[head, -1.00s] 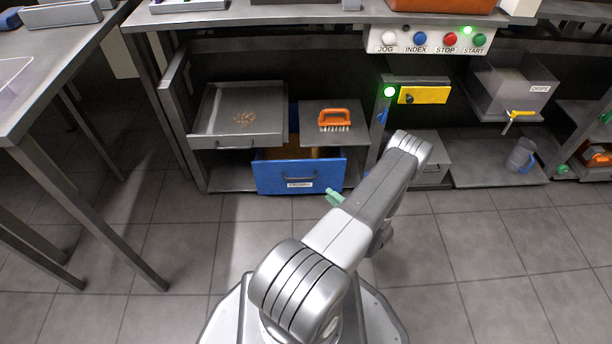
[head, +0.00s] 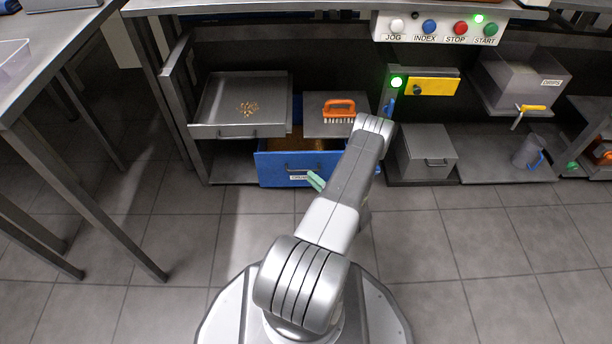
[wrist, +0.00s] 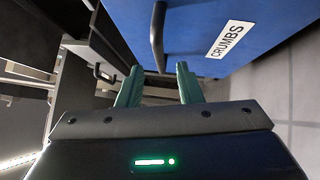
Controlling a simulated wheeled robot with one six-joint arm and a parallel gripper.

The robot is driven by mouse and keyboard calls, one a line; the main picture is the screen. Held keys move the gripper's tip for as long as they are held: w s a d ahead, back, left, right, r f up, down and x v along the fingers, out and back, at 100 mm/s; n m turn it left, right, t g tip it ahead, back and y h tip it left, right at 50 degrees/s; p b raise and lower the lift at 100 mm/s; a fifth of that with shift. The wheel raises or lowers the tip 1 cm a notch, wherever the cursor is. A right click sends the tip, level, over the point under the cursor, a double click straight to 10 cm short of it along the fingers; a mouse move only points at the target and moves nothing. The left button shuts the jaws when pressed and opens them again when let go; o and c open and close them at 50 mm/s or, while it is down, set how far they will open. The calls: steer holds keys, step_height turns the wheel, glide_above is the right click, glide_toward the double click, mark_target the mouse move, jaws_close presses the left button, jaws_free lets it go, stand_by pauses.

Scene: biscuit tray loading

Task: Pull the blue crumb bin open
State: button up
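The blue crumb bin (head: 272,174) sits low under the bench, with brown crumbs visible behind its front panel. Its front fills the top of the wrist view (wrist: 200,25), with a white CRUMBS label (wrist: 229,39). The bin's dark bar handle (wrist: 157,40) points down towards my fingers in the wrist view. My gripper (wrist: 158,82) is open, with green fingers apart and nothing held. The handle's lower end appears between the fingertips there; I cannot tell whether it is within their reach. In the head view my gripper (head: 316,181) is just in front of the bin's right part.
A grey tray with crumbs (head: 218,112) stands above the bin on the left. An orange brush (head: 338,108) lies on a shelf (head: 318,128) above its right. A grey drawer box (head: 426,150) is to the right. Open tiled floor lies in front.

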steer(key=shift+b+x, duration=0.4)
steer(key=shift+x, duration=1.6)
jaws_close()
